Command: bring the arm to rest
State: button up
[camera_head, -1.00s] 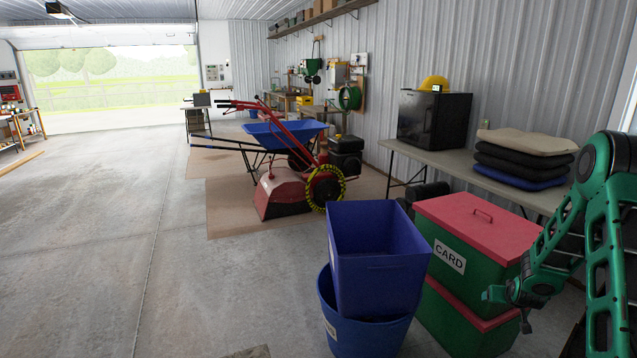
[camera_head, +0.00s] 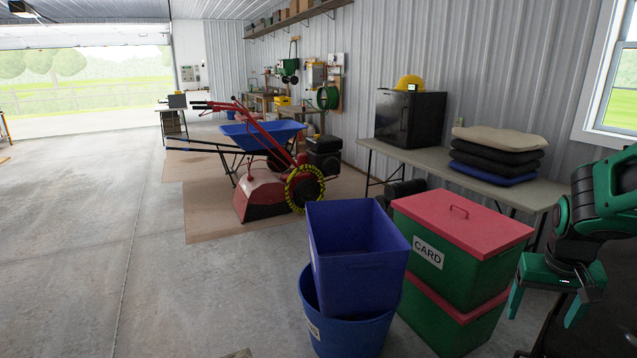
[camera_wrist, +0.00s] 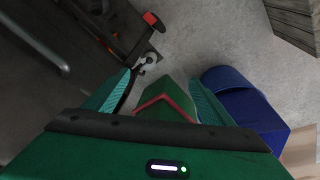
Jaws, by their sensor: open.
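My green gripper (camera_head: 545,312) hangs at the right edge of the head view, fingers pointing down, jaws apart. It is in front of and right of two stacked green bins with red lids, the upper bin (camera_head: 455,275) labelled CARD. In the wrist view, the two fingers of my gripper (camera_wrist: 162,98) stand apart with nothing held between them. A green bin with a red edge (camera_wrist: 168,112) shows below and beyond the gap. My upper arm links are cut off by the right edge of the head view.
Blue bins (camera_head: 355,250) stand left of the card bins. A long table (camera_head: 400,152) along the wall carries a black cabinet (camera_head: 408,118) and stacked cushions (camera_head: 497,155). A red tiller (camera_head: 262,190) and blue wheelbarrow (camera_head: 262,133) stand behind. The concrete floor at left is clear.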

jog(key=s+a+r+g+y, duration=0.1)
jog(key=s+a, duration=0.3)
jog(key=s, duration=0.4)
jog(key=s+a+r+m+g+y, duration=0.1)
jog(key=s+a, duration=0.3)
jog(key=s, duration=0.4)
jog(key=shift+s+r, duration=0.4)
jog(key=shift+r, duration=0.15)
jog(key=shift+w+f, duration=0.25)
jog(key=shift+w, duration=0.4)
